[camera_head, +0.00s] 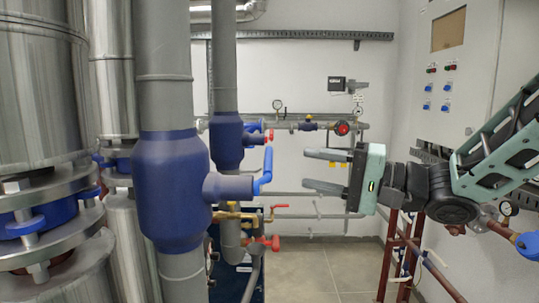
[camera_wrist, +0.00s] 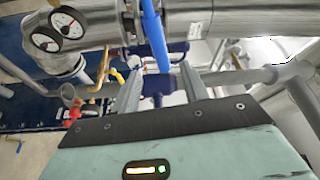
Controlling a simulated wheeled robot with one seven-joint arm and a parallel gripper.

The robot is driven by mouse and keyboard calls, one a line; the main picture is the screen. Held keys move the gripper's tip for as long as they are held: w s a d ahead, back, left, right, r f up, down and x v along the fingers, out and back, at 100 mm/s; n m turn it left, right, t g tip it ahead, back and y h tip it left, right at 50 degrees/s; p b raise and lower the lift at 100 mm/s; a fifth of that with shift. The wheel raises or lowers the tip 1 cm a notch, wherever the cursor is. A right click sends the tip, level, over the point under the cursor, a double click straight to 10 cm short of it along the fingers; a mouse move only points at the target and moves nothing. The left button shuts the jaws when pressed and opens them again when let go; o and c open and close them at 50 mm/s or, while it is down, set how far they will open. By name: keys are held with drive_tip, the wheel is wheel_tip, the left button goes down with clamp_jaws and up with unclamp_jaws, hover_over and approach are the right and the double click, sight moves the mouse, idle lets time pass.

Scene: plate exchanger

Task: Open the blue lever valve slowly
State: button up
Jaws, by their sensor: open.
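The blue lever (camera_head: 265,170) is a bent bar on the stub at the right of the large dark-blue valve body (camera_head: 171,188) on a thick grey vertical pipe. It stands roughly upright in the head view. My gripper (camera_head: 306,169) is to the right of the lever in the picture, pointing left, with jaws apart and nothing between them. A gap shows between the fingertips and the lever. In the wrist view a blue bar (camera_wrist: 154,36), seemingly this lever, comes down from the top, ahead of and between my fingers (camera_wrist: 161,78).
Red-handled valves (camera_head: 268,242) sit below the lever. A second blue valve body (camera_head: 227,140) stands behind. Thin wall pipes with a gauge (camera_head: 277,104) run behind my gripper. A grey cabinet (camera_head: 455,70) is at right. Floor (camera_head: 320,270) is clear below.

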sight(269, 161)
drive_tip(key=p+x, duration=0.2)
drive_tip(key=x, duration=0.7)
drive_tip(key=shift+w+a, duration=0.15)
drive_tip(key=shift+a, duration=0.25)
clamp_jaws()
